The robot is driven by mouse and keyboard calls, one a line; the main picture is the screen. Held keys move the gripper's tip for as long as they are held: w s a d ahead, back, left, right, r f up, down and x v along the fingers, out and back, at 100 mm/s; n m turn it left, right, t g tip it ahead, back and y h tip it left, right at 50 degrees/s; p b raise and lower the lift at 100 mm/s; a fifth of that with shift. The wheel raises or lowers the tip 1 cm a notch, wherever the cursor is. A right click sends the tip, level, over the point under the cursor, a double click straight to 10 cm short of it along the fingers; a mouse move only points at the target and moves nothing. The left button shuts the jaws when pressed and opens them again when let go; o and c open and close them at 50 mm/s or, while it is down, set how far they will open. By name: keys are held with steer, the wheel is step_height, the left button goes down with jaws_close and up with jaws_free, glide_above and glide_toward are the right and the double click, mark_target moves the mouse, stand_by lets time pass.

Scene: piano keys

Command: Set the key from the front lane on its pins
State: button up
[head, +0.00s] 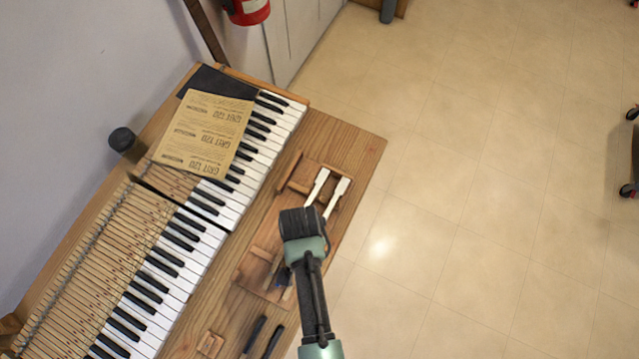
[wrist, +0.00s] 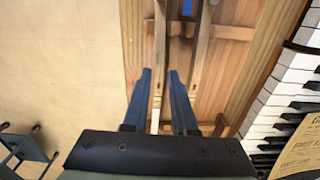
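Two piano keys with white heads and wooden sticks lie side by side in a wooden tray. The front-lane key (head: 337,194), farther from the keyboard, also shows in the wrist view (wrist: 159,50). The other key (head: 317,186) lies beside it, nearer the keyboard (wrist: 201,45). My gripper (head: 287,280) is over the tray. In the wrist view its blue fingers (wrist: 160,78) are apart, one on each side of the front-lane key's stick; contact cannot be told. The keyboard (head: 190,240) has a narrow dark gap (head: 185,207) across it. Its pins are too small to make out.
The tray (head: 262,252) lies on the wooden bench (head: 345,140) in front of the keyboard. Sandpaper (head: 205,130) covers part of the keys. A dark cylinder (head: 122,140) stands behind. Dark-handled tools (head: 262,335) and a small wooden block (head: 210,344) lie at the lower end.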

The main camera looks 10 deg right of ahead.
steer(key=shift+f+b, duration=0.6)
steer(key=shift+f, duration=0.3)
steer(key=shift+c, duration=0.2)
jaws_close()
steer(key=shift+w+a+r, duration=0.1)
stand_by(1.4)
